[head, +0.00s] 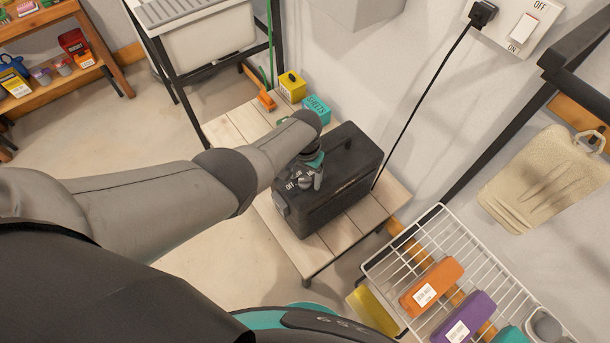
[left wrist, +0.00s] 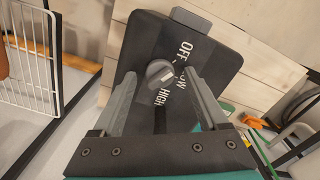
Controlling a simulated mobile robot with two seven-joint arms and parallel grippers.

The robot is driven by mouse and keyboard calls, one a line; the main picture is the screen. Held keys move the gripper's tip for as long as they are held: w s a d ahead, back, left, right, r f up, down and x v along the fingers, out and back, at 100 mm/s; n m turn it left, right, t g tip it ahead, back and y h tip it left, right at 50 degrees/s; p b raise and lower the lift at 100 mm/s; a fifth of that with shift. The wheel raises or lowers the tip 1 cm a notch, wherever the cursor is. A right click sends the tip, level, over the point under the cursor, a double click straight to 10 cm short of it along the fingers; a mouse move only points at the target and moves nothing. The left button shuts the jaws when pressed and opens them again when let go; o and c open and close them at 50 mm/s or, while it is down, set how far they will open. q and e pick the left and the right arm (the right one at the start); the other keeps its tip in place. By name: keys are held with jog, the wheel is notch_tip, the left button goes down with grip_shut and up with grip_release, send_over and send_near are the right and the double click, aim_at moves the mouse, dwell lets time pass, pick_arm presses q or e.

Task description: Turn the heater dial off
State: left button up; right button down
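The black heater (head: 345,180) stands on a low wooden slatted table (head: 300,250). Its grey round dial (left wrist: 159,72) is on the face with white OFF, LOW and HIGH lettering. A pale mark on the dial appears to point toward the LOW/HIGH side, but its exact setting is hard to tell. My left gripper (head: 311,178) is at this face. In the left wrist view my left gripper (left wrist: 160,77) is open, with one finger on each side of the dial and visible gaps to it. My right gripper is not in view.
A white wire rack (head: 440,225) with several coloured packages stands at lower right. A black cord (head: 425,105) runs up to a wall switch plate (head: 515,25). A yellow box (head: 292,86) and a teal box (head: 317,108) sit behind my left arm. Floor at left is clear.

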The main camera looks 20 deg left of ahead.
aim_at(305, 180)
pick_arm(q)
jog(key=shift+r+p, duration=0.55)
jog(key=shift+r, duration=0.1)
notch_tip(305, 180, up, 14)
jog(key=p, duration=0.8)
jog(key=shift+s+f, duration=0.1)
